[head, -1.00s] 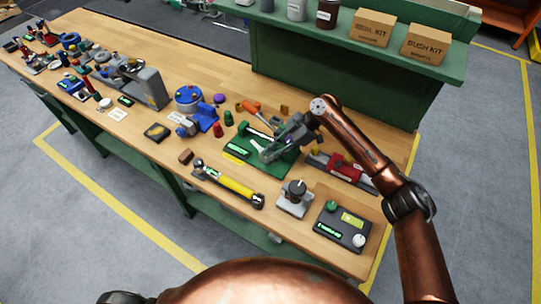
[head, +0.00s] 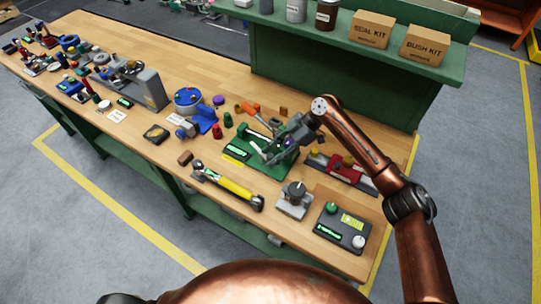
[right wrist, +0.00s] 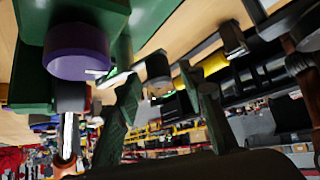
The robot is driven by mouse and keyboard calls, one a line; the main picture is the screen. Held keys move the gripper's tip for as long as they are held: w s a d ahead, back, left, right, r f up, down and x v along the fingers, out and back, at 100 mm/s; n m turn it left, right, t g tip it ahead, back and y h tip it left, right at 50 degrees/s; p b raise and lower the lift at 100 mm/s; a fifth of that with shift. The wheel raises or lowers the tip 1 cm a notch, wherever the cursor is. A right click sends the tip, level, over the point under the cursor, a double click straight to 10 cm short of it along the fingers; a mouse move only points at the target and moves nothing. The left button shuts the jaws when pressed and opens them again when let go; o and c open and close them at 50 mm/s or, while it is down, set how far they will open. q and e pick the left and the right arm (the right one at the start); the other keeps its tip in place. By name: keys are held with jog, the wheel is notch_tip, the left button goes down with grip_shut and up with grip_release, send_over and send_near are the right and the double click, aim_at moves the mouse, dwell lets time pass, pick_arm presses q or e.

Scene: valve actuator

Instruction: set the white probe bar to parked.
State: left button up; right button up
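The green fixture (head: 285,168) stands on the bench, with a lit green display at its left. A short pale bar (head: 257,149), which looks like the white probe bar, sits on it at a slant, beside my right gripper's fingers. My right gripper (head: 276,150) hangs low over the fixture with its fingers spread apart. In the right wrist view its two fingers (right wrist: 166,105) stand apart with nothing clearly held between them. A purple knob (right wrist: 78,52) shows close by at the left. Whether a finger touches the bar cannot be told. My left gripper is out of view.
A red vise-like device (head: 345,168) stands right of the fixture. A blue device (head: 190,102) stands to the left. Bare wood separates them.

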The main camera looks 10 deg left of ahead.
jog(key=v, duration=1.1)
jog(key=shift+d, duration=0.2)
